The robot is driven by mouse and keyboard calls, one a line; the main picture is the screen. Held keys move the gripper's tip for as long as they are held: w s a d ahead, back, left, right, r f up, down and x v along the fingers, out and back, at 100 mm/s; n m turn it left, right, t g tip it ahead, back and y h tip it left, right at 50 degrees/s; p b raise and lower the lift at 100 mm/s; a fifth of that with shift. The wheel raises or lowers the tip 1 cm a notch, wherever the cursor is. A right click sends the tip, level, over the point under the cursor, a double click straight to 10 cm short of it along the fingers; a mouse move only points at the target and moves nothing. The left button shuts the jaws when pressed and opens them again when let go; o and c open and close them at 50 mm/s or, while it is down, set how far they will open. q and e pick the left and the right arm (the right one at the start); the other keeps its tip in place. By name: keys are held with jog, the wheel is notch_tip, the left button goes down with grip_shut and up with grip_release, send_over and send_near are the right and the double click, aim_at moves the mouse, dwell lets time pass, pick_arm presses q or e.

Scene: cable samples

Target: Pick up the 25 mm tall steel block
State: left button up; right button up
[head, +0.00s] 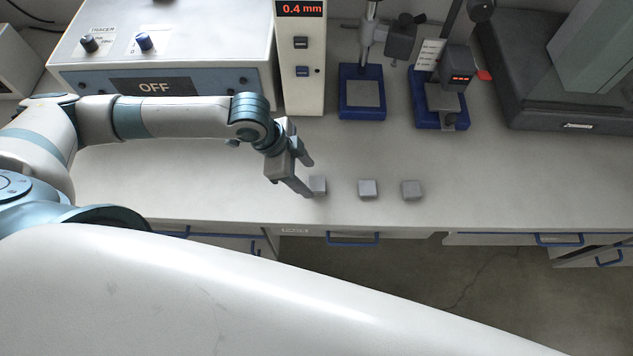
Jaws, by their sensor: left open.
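Three small grey steel blocks stand in a row near the front edge of the bench: a left block (319,185), a middle block (368,189) and a right block (411,190). Their heights look alike, and I cannot tell which is 25 mm tall. My left gripper (308,178) is open, pointing down beside the left block. One finger overlaps the left edge of that block in the picture; I cannot tell whether they touch. The middle and right blocks stand clear of the gripper. My right gripper is not in view.
A tracer box (165,60) reading OFF stands at the back left. Beside it is a white unit (303,85) showing 0.4 mm. Two blue-based stands (362,112) (425,122) and a dark case (570,112) stand behind the blocks. The bench is clear to the right.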

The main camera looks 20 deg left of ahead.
aim_at(317, 183)
pick_arm(q)
jog(key=x, duration=0.1)
jog(key=p+x, duration=0.1)
jog(key=x, duration=0.1)
jog(key=shift+w+d+r, duration=0.1)
jog(key=shift+d+r, duration=0.05)
jog(key=shift+d, duration=0.15)
jog(key=shift+f, duration=0.35)
jog(key=shift+c, duration=0.3)
jog(key=shift+w+d, duration=0.1)
jog(key=c, duration=1.3)
jog(key=shift+r, duration=0.2)
jog(key=shift+r+b, duration=0.4)
jog(key=shift+r, duration=0.25)
notch_tip(317, 183, up, 2)
jog(key=shift+r+b, duration=0.25)
jog(key=shift+b, duration=0.2)
jog(key=s+d+r+b, duration=0.1)
jog(key=d+r+b, duration=0.1)
jog(key=d+r, duration=0.5)
jog(key=d, duration=0.4)
jog(key=shift+s+d, duration=0.3)
